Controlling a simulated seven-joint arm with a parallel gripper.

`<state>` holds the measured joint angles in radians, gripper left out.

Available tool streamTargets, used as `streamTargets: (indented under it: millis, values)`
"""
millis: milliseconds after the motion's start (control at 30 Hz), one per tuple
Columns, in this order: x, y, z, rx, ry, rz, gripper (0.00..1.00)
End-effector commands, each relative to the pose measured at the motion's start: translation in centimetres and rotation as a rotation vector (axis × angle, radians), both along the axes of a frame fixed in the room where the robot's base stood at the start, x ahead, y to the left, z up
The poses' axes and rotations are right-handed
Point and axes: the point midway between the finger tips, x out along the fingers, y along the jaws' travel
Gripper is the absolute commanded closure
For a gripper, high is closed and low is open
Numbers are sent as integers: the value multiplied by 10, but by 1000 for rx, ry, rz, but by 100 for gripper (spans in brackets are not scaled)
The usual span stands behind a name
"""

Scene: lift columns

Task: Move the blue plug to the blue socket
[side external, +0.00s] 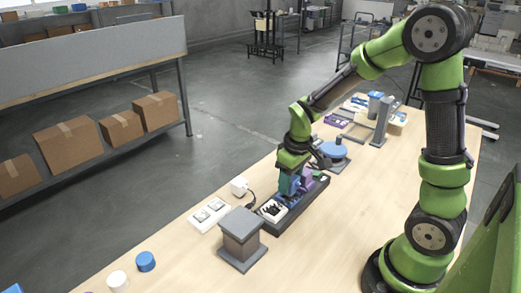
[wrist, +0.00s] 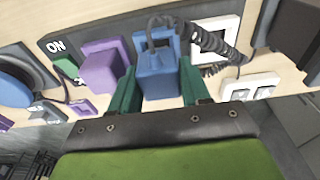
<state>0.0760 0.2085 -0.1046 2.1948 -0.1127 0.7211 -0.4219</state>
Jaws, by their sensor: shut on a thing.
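The blue plug (wrist: 157,76) sits between the two green fingers of my gripper (wrist: 157,90) in the wrist view, which are shut on it. A dark cord rises from the plug. Behind it, a blue patch (wrist: 183,32) on the dark strip looks like the blue socket, mostly hidden by plug and cord. I cannot tell whether the plug is seated in it. In the side view my gripper (side external: 289,187) is low over the strip, with the plug largely hidden.
A purple plug (wrist: 101,66) stands close on the left of my gripper. A white socket (wrist: 216,46) is on the right of the strip (wrist: 75,40), marked ON. A white double socket (side external: 209,215) and a grey column (side external: 240,236) stand nearby.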

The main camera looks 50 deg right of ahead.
Motion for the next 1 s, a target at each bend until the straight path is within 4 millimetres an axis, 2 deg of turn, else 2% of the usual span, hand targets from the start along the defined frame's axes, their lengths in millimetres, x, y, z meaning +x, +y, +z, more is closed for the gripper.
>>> streamTargets:
  millis: [1000]
  values:
    - [0,0,-16,0,1,-1,80]
